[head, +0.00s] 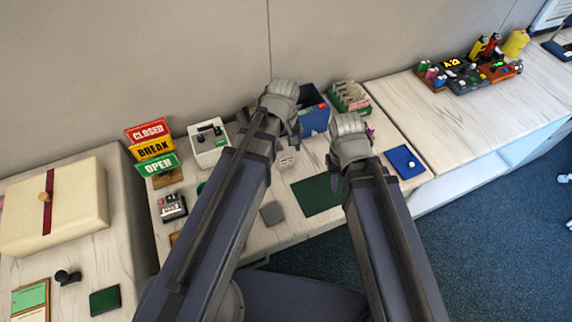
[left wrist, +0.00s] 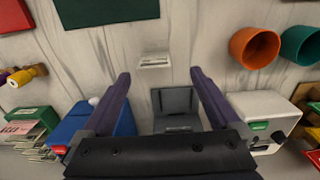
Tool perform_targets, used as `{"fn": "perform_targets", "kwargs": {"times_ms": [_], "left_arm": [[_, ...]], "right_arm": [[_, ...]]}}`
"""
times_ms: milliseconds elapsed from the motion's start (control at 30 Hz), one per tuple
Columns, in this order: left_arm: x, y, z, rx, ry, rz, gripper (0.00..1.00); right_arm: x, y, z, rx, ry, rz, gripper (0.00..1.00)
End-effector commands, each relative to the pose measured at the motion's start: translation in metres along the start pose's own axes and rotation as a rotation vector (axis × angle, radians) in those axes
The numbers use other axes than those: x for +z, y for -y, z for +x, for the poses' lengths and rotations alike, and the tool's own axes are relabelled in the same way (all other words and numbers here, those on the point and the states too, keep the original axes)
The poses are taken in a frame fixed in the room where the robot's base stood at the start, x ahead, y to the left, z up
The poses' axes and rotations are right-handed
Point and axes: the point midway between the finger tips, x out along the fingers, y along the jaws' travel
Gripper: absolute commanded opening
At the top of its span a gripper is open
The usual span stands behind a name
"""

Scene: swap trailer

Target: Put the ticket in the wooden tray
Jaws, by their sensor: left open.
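A small white block with dark print on its front, perhaps the ticket (left wrist: 153,60), lies on the pale table just beyond my left fingertips. In the head view it seems to be the pale item (head: 287,158) beside my left gripper (head: 293,133). My left gripper (left wrist: 160,73) is open with nothing between its fingers; a grey box (left wrist: 178,103) shows below, between them. My right gripper (head: 337,172) hangs over the table by the dark green mat; its fingers are mostly hidden. A brown wooden edge (head: 175,238), possibly the wooden tray, is mostly covered by my left arm.
A blue crate (head: 316,118), a green card rack (head: 350,97) and a white machine (head: 208,146) stand along the back. Orange (left wrist: 255,47) and teal (left wrist: 301,45) cups are nearby. The dark green mat (head: 315,196) is bare. A blue pad (head: 403,162) lies at right.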

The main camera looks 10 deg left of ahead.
Motion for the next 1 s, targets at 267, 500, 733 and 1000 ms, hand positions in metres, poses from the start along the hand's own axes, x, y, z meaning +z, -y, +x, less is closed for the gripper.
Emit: {"fn": "perform_targets", "kwargs": {"times_ms": [267,500,733,1000], "left_arm": [[0.0,-0.001,0.016,0.0,0.0,0.001,0.96],[0.002,-0.003,0.029,0.0,0.0,0.003,0.96],[0.004,-0.009,0.058,0.0,0.0,0.002,0.96],[0.004,-0.008,0.068,0.0,0.0,0.002,0.96]], "right_arm": [[-0.001,0.002,0.016,-0.001,0.0,0.002,0.3],[-0.002,0.003,0.029,-0.001,0.0,0.002,0.3],[-0.004,0.006,0.057,-0.001,0.0,0.002,0.3],[-0.004,0.007,0.068,-0.001,0.0,0.002,0.3]]}}
